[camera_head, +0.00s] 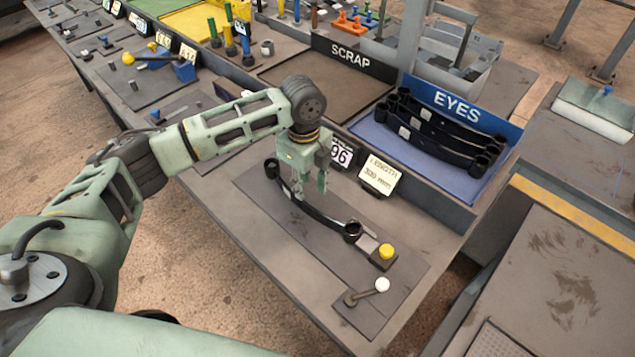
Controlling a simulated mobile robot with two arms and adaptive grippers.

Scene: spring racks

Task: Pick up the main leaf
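A black curved leaf (325,220) with a round eye at each end lies on a grey plate (262,190) on the bench. Its near eye sits beside a small block with a yellow knob (386,251). My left gripper (310,190) points down over the middle of this leaf, its two fingers apart. Part of the leaf behind the fingers is hidden. I cannot tell whether the fingertips touch it. Several similar black leaves lie in the blue tray labelled EYES (462,108). My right gripper is not in view.
A white-knobbed lever (381,285) stands near the bench's front edge. A LENGTH card (380,174) and a number card (341,153) stand just behind the plate. The SCRAP tray (350,57) is farther back. Another worn surface (565,280) lies to the right.

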